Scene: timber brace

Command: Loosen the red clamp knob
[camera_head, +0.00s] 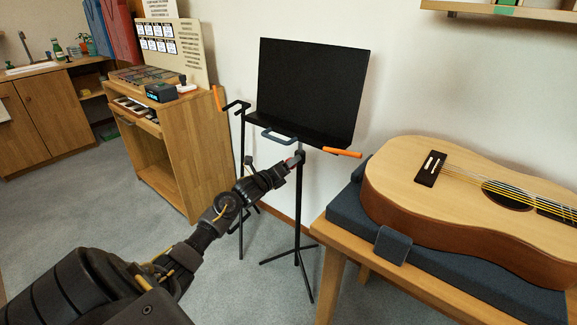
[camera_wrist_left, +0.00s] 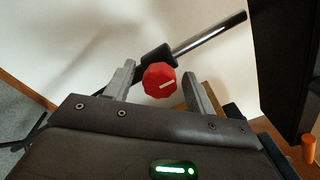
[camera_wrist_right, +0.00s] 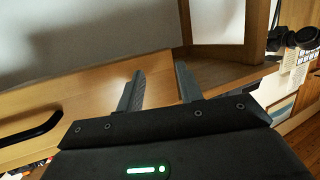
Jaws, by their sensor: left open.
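The red clamp knob (camera_wrist_left: 160,80) is a small faceted red knob with a pale line across its face. It sits on a black clamp collar (camera_wrist_left: 157,57) at the end of a metal rod. In the left wrist view my left gripper (camera_wrist_left: 159,84) is open, with a finger on each side of the knob and gaps visible to both.
A guitar (camera_head: 440,200) lies on a cushioned wooden bench at the right. A wooden cabinet (camera_head: 195,150) stands left of the stand. Orange-tipped arms (camera_head: 343,152) stick out by the panel. The right wrist view shows a wooden front with a black handle (camera_wrist_right: 30,130).

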